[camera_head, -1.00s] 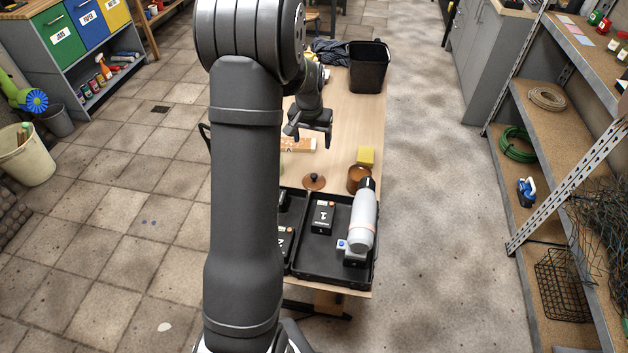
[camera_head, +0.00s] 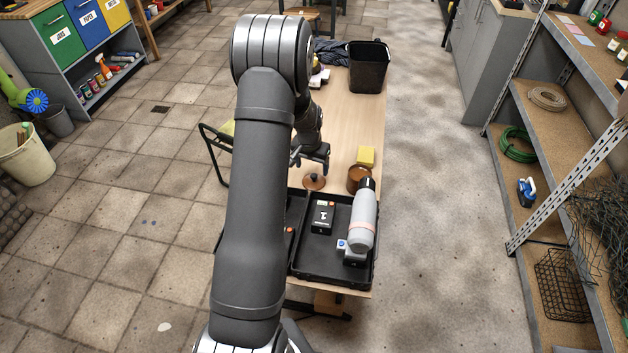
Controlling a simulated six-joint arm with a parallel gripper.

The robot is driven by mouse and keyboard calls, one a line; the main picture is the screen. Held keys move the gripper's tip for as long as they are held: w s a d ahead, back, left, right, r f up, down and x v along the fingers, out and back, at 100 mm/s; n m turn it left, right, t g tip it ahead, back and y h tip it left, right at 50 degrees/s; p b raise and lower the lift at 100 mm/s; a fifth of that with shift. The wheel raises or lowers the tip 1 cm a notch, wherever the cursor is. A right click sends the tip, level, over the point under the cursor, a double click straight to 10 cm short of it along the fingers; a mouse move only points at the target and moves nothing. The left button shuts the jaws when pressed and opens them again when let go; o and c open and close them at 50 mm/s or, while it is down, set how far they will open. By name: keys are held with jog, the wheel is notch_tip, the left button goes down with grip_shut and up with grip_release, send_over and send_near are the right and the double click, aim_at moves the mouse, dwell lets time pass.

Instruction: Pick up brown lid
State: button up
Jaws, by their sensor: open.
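The brown lid (camera_head: 314,182) lies flat on the wooden table, just behind the black tray, with its dark knob facing up. A brown pot (camera_head: 358,178) without a lid stands to its right. My gripper (camera_head: 311,166) is open and empty, just behind and above the lid in the picture. The fingers are small and dark here, and I cannot tell the exact gap to the lid. My arm covers the left part of the table and tray.
The black tray (camera_head: 317,276) holds a grey bottle (camera_head: 362,221) and a black box (camera_head: 323,216). A yellow block (camera_head: 366,156) sits behind the pot. A black bin (camera_head: 369,68) stands at the table's far end. The table's middle right is clear.

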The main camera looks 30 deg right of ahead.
aim_at(313, 176)
jog(key=f, duration=0.5)
jog(key=shift+s+d, duration=0.2)
jog(key=shift+d, duration=0.05)
jog(key=shift+c, duration=0.4)
jog(key=c, duration=1.1)
jog(key=shift+f, duration=0.1)
jog(key=shift+c, duration=0.7)
jog(key=shift+s+a, duration=0.1)
